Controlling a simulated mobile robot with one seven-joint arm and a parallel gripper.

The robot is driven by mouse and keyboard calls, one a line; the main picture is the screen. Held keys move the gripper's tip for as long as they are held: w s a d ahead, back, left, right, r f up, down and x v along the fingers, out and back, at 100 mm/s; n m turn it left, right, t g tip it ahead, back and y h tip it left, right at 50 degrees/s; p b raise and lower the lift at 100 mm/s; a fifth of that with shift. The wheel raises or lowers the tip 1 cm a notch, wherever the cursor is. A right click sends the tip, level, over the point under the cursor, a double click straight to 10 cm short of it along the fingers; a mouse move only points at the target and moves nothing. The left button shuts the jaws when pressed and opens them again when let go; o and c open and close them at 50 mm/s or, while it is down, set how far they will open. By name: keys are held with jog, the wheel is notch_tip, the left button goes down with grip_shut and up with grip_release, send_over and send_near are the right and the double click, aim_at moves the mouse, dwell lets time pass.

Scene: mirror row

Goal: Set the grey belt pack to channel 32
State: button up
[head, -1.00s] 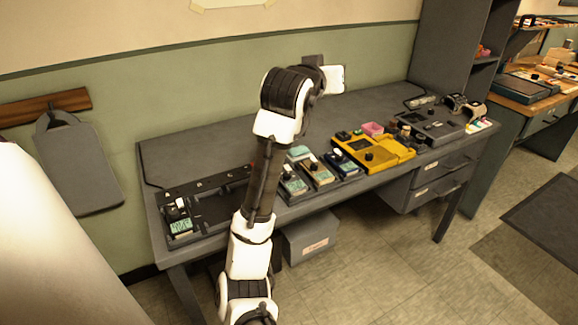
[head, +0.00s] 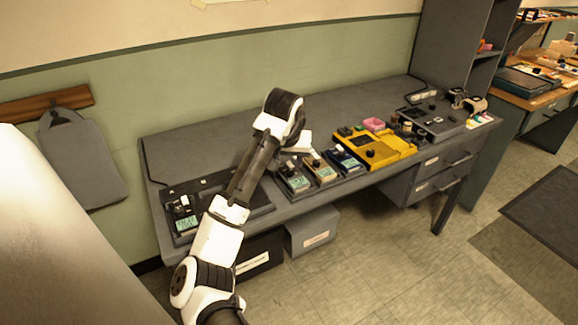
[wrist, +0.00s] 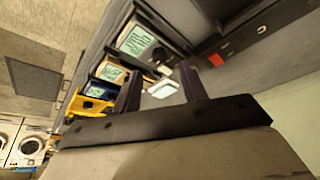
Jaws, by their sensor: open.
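The grey belt pack (head: 294,180) appears to be the leftmost of the three packs lying in a row along the bench front. It has a pale green screen and a knob, and also shows in the wrist view (wrist: 134,42). Its channel digits are too small to read. A tan pack (head: 319,171) and a blue pack (head: 343,160) lie to its right. My gripper (wrist: 159,68) is open and empty, above the area behind the row. A small white-topped object (wrist: 163,89) shows between its fingers, apparently below them. The fingertips are hidden in the head view.
A black dock (head: 237,201) with another screened pack (head: 184,218) at its left end lies on the left. The back of the bench (head: 215,150) is clear.

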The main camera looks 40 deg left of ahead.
aim_at(289, 171)
jog(key=shift+p+x, duration=0.3)
jog(key=shift+x, duration=2.1)
grip_shut()
